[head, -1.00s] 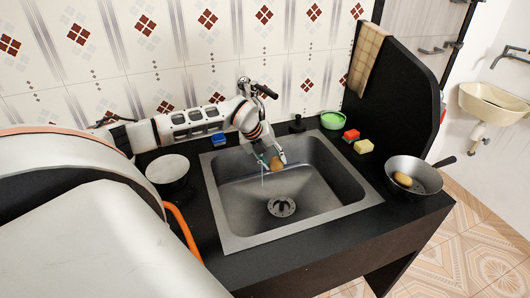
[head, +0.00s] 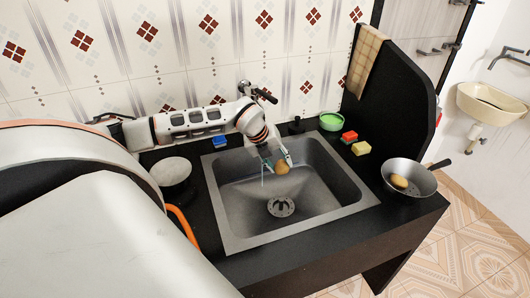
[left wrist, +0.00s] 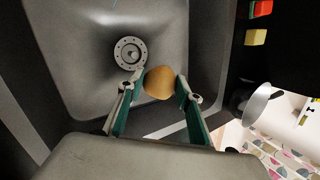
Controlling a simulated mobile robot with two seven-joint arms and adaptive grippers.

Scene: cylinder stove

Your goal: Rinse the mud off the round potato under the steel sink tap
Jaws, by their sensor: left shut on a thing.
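The round potato (head: 282,169) is held over the steel sink (head: 230,205), above and behind the drain. My left gripper (head: 277,164) is shut on it, and the left wrist view shows the potato (left wrist: 159,83) between the two green-sided fingers (left wrist: 160,92). Its visible skin is plain brown, with no clear mud patch. A thin bluish water stream (head: 262,179) falls just left of the potato, apparently apart from it. The tap (head: 262,93) is at the wall behind the sink, partly hidden by my left arm. My right gripper is out of view.
A pan (head: 421,182) with another potato (head: 398,182) stands right of the sink. A green bowl (head: 332,121), a red block (head: 350,136) and a yellow sponge (head: 361,148) lie behind right. A blue sponge (head: 215,142) and a pale-topped round pot (head: 171,172) are left. A black partition rises right.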

